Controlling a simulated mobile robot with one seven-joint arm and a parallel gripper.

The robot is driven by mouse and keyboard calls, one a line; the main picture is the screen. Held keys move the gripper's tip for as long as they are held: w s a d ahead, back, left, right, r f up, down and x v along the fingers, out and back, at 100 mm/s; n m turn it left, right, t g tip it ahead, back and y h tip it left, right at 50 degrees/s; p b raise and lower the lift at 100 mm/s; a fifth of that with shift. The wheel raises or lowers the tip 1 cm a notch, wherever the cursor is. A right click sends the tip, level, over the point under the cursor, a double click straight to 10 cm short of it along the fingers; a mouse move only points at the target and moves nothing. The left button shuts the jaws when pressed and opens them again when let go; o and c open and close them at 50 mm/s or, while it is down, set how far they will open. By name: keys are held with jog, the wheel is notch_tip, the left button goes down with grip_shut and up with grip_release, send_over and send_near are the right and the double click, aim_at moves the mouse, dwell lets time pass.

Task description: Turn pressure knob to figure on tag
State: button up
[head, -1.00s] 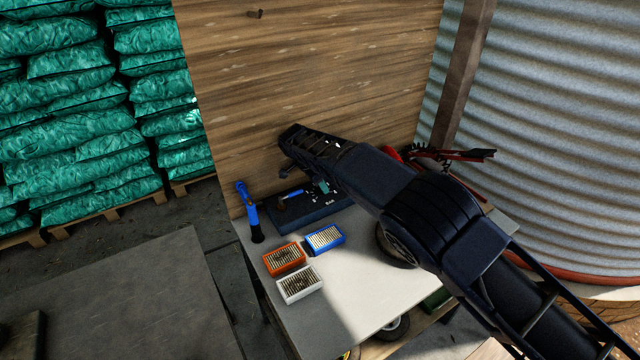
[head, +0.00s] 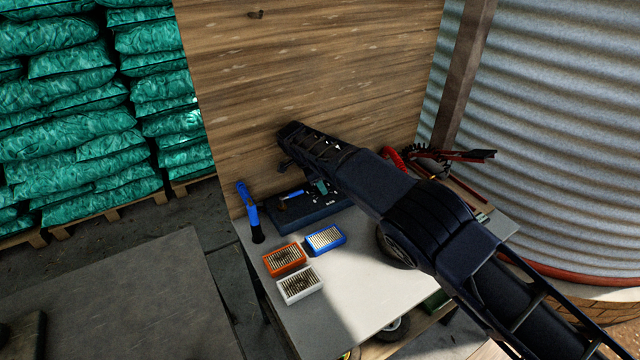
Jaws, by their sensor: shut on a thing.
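My gripper (head: 286,162) is at the far end of my dark arm, close to the wooden wall panel and above the back of the bench. My arm hides most of what lies at its fingertips. The pressure knob, its gauge and the tag cannot be made out. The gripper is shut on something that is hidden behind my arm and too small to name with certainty.
The bench front is clear.

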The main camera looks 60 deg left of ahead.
jog(key=o, duration=1)
jog(key=shift+c, duration=0.2)
